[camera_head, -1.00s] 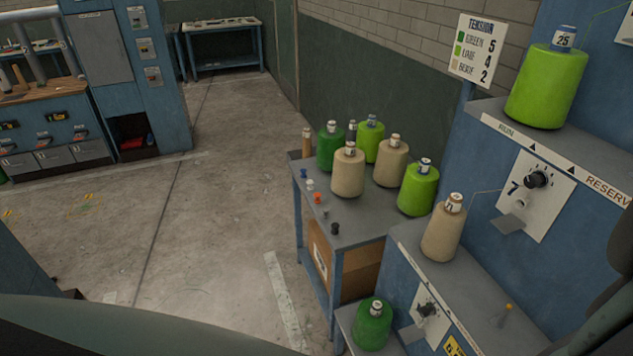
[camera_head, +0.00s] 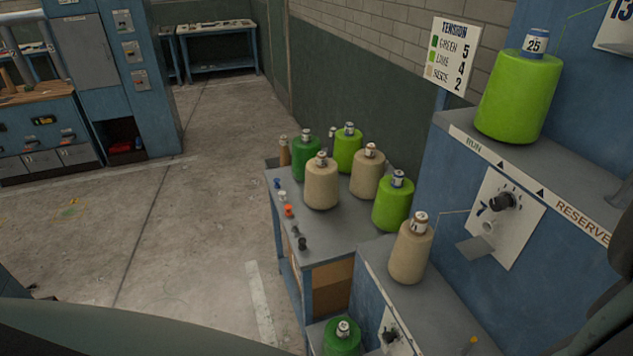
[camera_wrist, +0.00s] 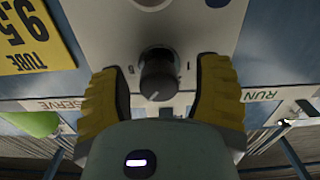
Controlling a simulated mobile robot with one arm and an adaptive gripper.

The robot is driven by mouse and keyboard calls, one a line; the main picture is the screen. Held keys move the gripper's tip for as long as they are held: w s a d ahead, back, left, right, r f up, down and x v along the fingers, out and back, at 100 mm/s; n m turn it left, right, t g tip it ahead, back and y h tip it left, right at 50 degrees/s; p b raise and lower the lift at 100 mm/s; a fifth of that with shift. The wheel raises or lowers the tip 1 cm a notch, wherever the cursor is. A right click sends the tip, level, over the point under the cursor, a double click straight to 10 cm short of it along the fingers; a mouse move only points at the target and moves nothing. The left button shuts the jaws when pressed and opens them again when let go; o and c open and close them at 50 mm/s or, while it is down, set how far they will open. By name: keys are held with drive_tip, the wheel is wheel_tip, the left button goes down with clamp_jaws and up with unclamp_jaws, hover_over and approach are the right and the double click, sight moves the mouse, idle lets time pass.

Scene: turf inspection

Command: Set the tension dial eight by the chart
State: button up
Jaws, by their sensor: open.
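A black dial knob (camera_wrist: 157,74) with a pale mark sits on a light plate in the wrist view. My gripper (camera_wrist: 162,70) is open, its yellow-and-black fingers on either side of the knob with gaps visible. I cannot read this dial's number. The tension chart (camera_head: 453,56) reads green 5, lime 4, beige 2 in the head view. The dial marked 7 (camera_head: 501,202) is on the blue machine, with a beige cone (camera_head: 410,252) left of it. A lime cone (camera_head: 518,98) labelled 25 stands on the upper shelf. My gripper is not visible in the head view.
A yellow label (camera_wrist: 35,35) shows upside down beside the dial in the wrist view. A side table (camera_head: 335,236) holds several green, lime and beige cones and small coloured pieces. A green cone (camera_head: 342,338) stands lower down. Floor at left (camera_head: 190,240) is open.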

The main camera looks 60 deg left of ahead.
clamp_jaws()
idle(0.5)
drive_tip(key=m+p, duration=0.1)
drive_tip(key=m, duration=0.6)
drive_tip(key=shift+f+m, duration=0.1)
drive_tip(key=shift+m, duration=0.3)
idle(0.4)
